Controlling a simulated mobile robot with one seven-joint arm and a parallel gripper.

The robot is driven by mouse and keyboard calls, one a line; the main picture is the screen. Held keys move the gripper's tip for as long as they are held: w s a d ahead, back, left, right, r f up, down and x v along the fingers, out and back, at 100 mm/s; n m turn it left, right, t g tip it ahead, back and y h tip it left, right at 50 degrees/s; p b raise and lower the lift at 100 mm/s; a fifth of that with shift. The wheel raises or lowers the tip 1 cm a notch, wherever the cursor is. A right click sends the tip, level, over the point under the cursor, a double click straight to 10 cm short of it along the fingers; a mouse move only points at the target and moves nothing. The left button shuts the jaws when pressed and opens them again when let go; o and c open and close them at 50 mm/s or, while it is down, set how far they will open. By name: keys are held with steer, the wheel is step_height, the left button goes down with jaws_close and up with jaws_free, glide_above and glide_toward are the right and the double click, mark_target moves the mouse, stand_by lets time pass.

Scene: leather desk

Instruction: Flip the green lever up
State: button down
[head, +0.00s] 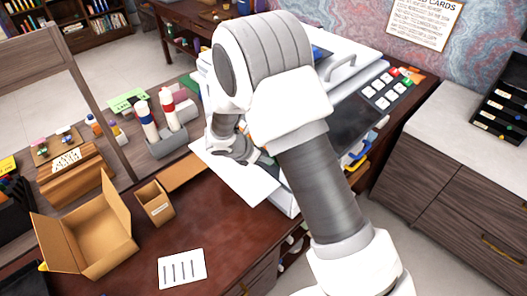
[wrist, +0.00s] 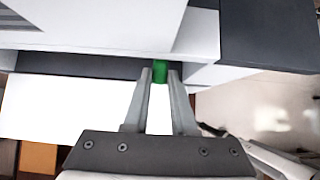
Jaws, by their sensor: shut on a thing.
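The green lever (wrist: 160,70) shows in the wrist view as a small green piece under the edge of a white machine body. My gripper (wrist: 161,74) is shut on the green lever, with one grey fingertip on each side of it. In the head view my arm covers much of the white machine (head: 352,62), and the lever is hidden there. My gripper (head: 262,160) is low at the machine's front left, and its fingertips are hard to make out.
A white sheet (head: 235,178) sticks out of the machine. A control panel with several keys (head: 383,90) is at its right. On the desk are an open cardboard box (head: 92,240), a small brown box (head: 155,203) and a white card (head: 181,269). Bare desk lies around the card.

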steer(key=shift+w+d+r, duration=0.1)
steer(key=shift+w+r, duration=0.05)
stand_by(0.5)
steer(key=c, duration=0.7)
jaws_free()
steer(key=v, duration=1.1)
steer(key=b+v, duration=0.1)
steer(key=v, duration=0.5)
steer(key=shift+w+d+r, duration=0.1)
steer(key=shift+d+r, duration=0.1)
steer(key=shift+r, duration=0.2)
